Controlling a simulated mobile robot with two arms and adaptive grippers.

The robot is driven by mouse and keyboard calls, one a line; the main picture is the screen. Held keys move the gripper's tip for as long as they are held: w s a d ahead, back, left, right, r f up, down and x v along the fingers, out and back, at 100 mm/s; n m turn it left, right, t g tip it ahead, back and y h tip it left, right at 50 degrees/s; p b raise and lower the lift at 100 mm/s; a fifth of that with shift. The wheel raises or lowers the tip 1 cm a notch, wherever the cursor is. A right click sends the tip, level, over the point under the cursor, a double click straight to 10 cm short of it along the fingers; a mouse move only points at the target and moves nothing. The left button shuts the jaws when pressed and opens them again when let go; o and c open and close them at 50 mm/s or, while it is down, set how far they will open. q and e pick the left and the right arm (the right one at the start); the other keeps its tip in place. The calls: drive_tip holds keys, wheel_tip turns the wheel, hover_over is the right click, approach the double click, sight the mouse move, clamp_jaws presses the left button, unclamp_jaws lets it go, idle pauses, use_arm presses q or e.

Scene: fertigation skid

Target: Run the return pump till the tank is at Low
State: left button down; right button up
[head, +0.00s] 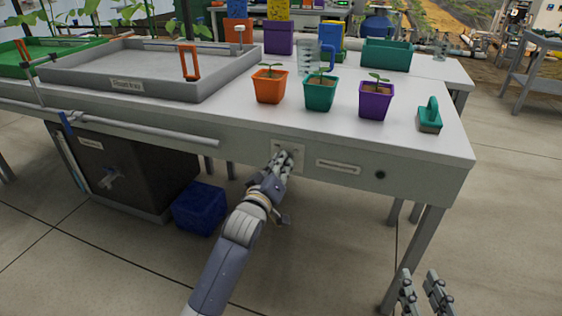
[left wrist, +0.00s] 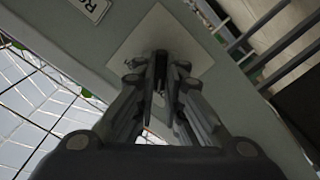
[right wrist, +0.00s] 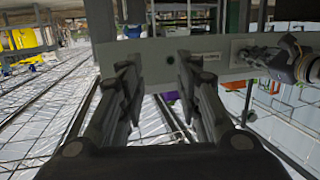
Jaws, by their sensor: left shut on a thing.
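A pale switch plate (head: 298,152) sits on the front edge of the bench. My left gripper (head: 284,158) is at this plate, its fingers closed; it also shows against the plate in the left wrist view (left wrist: 160,72). What it grips is hidden between its fingers, probably the plate's switch. The dark tank (head: 150,165) stands under the bench at the left, with a tap and a small label on its front. A pale upright strip (head: 72,160) is at its left side; I cannot read a level there. My right gripper (head: 422,284) is open and empty, low in front of the bench's right end.
A grey tray (head: 215,82) and a green tray (head: 50,68) lie on the bench. Orange, teal and purple seedling pots and a teal scrubber (head: 430,115) stand near the right front. A blue crate (head: 200,208) is on the floor beside the tank. Floor at right is clear.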

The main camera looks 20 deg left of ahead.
drive_tip(key=s+d+f+g+h+p, duration=0.2)
drive_tip(key=s+d+f+g+p, duration=0.1)
drive_tip(key=s+f+g, duration=0.55)
drive_tip(key=s+d+f+g+h+p, duration=0.1)
drive_tip(key=s+d+f+g+p, duration=0.25)
drive_tip(key=s, duration=0.55)
use_arm(q)
drive_tip(key=shift+d+m+p, duration=0.15)
drive_tip(key=shift+m+p, duration=0.75)
drive_tip(key=shift+m, duration=3.3)
drive_tip(key=shift+d+m+p, duration=0.1)
drive_tip(key=shift+m+p, duration=0.8)
drive_tip(key=shift+m, duration=3.3)
use_arm(e)
drive_tip(key=s+f+x, duration=0.1)
drive_tip(key=s+x, duration=0.2)
drive_tip(key=x, duration=1)
drive_tip(key=shift+f+m+g, duration=0.25)
drive_tip(key=shift+m+g, duration=0.05)
drive_tip(key=shift+g, duration=0.1)
drive_tip(key=shift+w+d, duration=0.1)
drive_tip(key=shift+w, duration=0.05)
use_arm(q)
drive_tip(key=c, duration=1.7)
unclamp_jaws()
use_arm(e)
drive_tip(key=shift+f, duration=0.1)
